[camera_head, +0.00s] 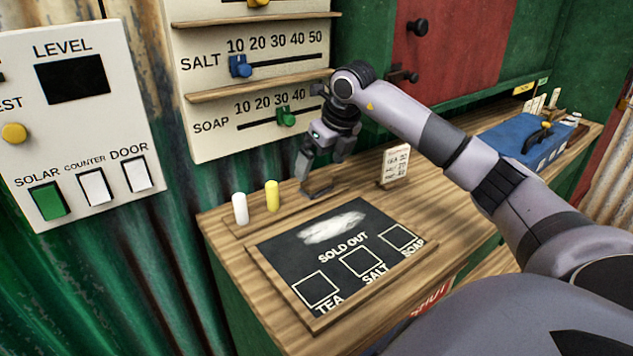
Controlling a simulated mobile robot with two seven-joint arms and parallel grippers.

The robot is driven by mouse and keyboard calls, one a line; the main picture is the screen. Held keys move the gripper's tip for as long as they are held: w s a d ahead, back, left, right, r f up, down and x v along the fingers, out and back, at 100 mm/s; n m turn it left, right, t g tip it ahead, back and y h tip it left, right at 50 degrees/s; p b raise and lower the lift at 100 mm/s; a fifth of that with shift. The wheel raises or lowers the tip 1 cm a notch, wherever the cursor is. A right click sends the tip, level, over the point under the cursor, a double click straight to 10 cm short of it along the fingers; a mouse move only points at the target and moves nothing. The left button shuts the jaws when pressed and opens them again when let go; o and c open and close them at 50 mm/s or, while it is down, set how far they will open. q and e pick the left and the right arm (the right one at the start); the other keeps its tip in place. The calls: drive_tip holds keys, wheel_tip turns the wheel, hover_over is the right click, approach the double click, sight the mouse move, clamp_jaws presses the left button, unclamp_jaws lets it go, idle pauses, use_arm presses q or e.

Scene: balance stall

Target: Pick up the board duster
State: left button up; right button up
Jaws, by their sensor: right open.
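The board duster (318,191) appears as a small dark and brown block at the back of the wooden counter, behind the chalkboard (290,254). It is small and partly covered by my gripper, so its full shape is hard to make out. My right gripper (308,177) is open and points down just above the duster. The picture does not clearly show whether the fingers touch it. My left gripper is not in view.
A white chalk (240,209) and a yellow chalk (272,196) stand upright left of the duster. A small price card (394,166) stands to its right. A slider panel (265,75) hangs behind. A blue box (527,139) sits far right.

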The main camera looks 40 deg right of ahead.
sight(317, 175)
drive_tip(key=x, duration=0.5)
drive_tip(key=c, duration=1.1)
